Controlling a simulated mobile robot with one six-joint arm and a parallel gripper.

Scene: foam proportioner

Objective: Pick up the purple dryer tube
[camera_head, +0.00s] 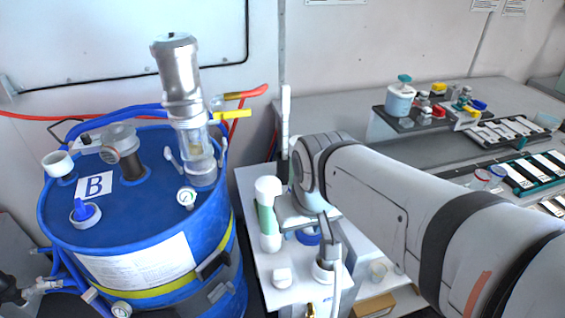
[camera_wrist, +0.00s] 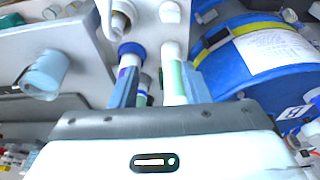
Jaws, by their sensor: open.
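A tube with a blue end cap and a purple band (camera_wrist: 129,58) shows in the wrist view, partly behind the left finger of my gripper (camera_wrist: 158,82). A white tube with a pale green band (camera_wrist: 176,78) appears between the fingers, close to the right one. My gripper is open, and I see nothing clamped in it; depth between fingers and tubes is hard to tell. In the head view my gripper (camera_head: 308,212) is over the white cabinet, right of the green-banded tube (camera_head: 267,214). The purple band is hidden there; a blue ring (camera_head: 307,237) shows beneath the gripper.
A blue drum (camera_head: 128,225) with gauges and a tall metal-topped fitting (camera_head: 184,105) stands left of the white cabinet (camera_head: 262,292). A white fitting with a pipe (camera_head: 327,272) stands near the cabinet's front. A grey bench (camera_head: 430,150) with trays lies behind my arm.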

